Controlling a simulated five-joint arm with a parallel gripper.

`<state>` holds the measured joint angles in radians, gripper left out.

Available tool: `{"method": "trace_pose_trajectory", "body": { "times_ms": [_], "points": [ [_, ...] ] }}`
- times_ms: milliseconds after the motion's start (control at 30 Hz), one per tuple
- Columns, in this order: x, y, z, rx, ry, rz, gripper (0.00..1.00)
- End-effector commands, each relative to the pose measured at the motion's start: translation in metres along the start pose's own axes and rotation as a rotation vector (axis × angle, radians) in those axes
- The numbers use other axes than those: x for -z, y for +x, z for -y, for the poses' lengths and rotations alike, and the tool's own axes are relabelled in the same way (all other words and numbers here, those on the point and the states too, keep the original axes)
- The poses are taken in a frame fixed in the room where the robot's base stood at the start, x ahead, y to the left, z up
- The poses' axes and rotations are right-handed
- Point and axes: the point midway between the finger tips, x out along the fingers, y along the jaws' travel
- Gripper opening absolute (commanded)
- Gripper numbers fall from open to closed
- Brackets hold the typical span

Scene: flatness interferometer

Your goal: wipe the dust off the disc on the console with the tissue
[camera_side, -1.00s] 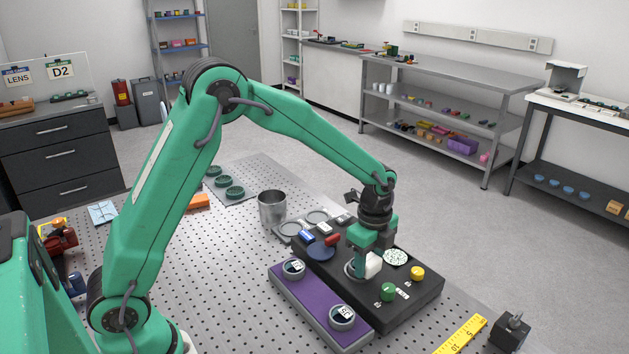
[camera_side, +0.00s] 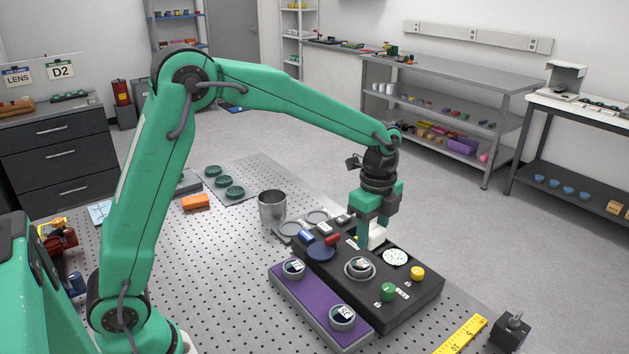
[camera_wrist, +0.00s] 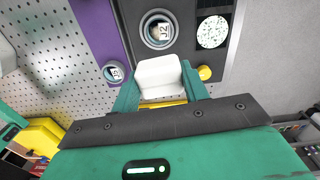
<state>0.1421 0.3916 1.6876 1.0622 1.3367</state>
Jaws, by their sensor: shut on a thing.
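My gripper (camera_side: 376,222) is shut on a white tissue (camera_side: 377,236), a folded pad, and holds it raised above the dark console (camera_side: 425,290). The wrist view shows the tissue (camera_wrist: 160,76) between the two green fingers. The disc (camera_side: 359,267) sits in a round grey ring on the console, just below and in front of the tissue in the side view, apart from it. In the wrist view the disc (camera_wrist: 158,30) is dark with a pale label reading "J2" and lies beyond the tissue. I cannot make out whether dust is on it.
A round speckled screen (camera_side: 396,257), a yellow knob (camera_side: 417,273) and a green button (camera_side: 388,291) are on the console. A purple tray (camera_side: 318,305) with two more ringed discs lies alongside. A metal cup (camera_side: 272,207) stands behind. A yellow ruler (camera_side: 462,335) lies front right.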

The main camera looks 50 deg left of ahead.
Motion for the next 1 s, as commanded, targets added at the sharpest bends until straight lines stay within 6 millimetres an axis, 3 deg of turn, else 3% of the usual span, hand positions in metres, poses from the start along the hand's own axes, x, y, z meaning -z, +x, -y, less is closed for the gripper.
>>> {"method": "trace_pose_trajectory", "body": {
  "times_ms": [667, 1000],
  "points": [
    [-0.001, 0.003, 0.000, -0.001, 0.000, 0.000, 0.23],
    [-0.002, 0.029, 0.000, -0.002, 0.000, 0.001, 0.23]
  ]
}}
